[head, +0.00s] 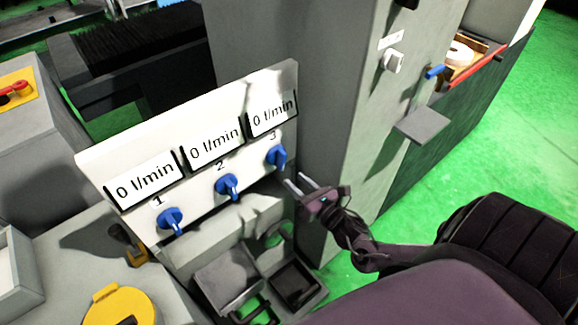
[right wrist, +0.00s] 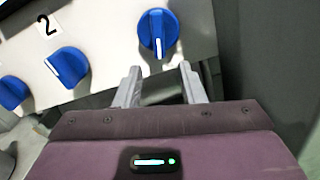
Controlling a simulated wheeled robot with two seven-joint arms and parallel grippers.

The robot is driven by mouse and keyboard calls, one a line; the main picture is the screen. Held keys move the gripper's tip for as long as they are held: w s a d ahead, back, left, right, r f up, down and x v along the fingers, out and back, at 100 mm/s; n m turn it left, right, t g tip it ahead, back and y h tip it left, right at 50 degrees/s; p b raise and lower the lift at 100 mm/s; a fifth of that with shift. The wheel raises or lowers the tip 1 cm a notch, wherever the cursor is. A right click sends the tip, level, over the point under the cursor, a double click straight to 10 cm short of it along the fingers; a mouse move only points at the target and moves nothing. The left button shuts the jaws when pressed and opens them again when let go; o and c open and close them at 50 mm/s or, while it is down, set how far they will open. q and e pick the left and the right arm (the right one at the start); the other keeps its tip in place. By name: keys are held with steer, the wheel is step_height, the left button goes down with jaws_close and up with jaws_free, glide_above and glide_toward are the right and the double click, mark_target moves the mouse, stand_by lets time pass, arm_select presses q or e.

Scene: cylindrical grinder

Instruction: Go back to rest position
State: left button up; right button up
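My right gripper (head: 305,186) is in front of the white panel (head: 190,195), to the right of and a little below the blue knob marked 3 (head: 277,156). Its two fingers are apart and nothing is between them. In the right wrist view the open gripper (right wrist: 160,85) has knob 3 (right wrist: 158,33) just beyond its fingertips, with no visible contact. Blue knob 2 (head: 227,186) and blue knob 1 (head: 171,220) are to the left on the same panel. All three displays read 0 l/min. My left gripper is not in view.
A tall grey machine column (head: 340,110) stands close to the right of my right gripper. A small grey shelf (head: 422,125) sticks out from it. A yellow round lid (head: 118,306) is at the lower left. Green floor (head: 510,140) is open at the right.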

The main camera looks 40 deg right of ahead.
steer(key=shift+s, duration=0.7)
steer(key=s+d+f+m+g+h, duration=0.1)
steer(key=s+d+f+m+g, duration=0.2)
steer(key=f+m, duration=0.45)
steer(key=s+f+m+g+h, duration=0.2)
steer(key=s+f+m+g, duration=0.15)
steer(key=f, duration=0.65)
steer(key=s+d+f+m+g+h, duration=0.1)
steer(key=s+d+f+m+g, duration=0.1)
steer(key=s+f+m, duration=0.5)
steer(key=s+a+f+m+g+y, duration=0.1)
steer(key=s+a+f+m+g, duration=0.3)
steer(key=s, duration=0.7)
steer(key=s+a+f+m+g+y, duration=0.1)
steer(key=s+a+f+m+g, duration=0.3)
steer(key=s+a+f+m, duration=0.5)
step_height(320, 180, down, 4)
steer(key=shift+s+a+f+m, duration=0.3)
steer(key=shift+s+a, duration=0.55)
steer(key=shift+a, duration=0.2)
steer(key=shift+g, duration=0.25)
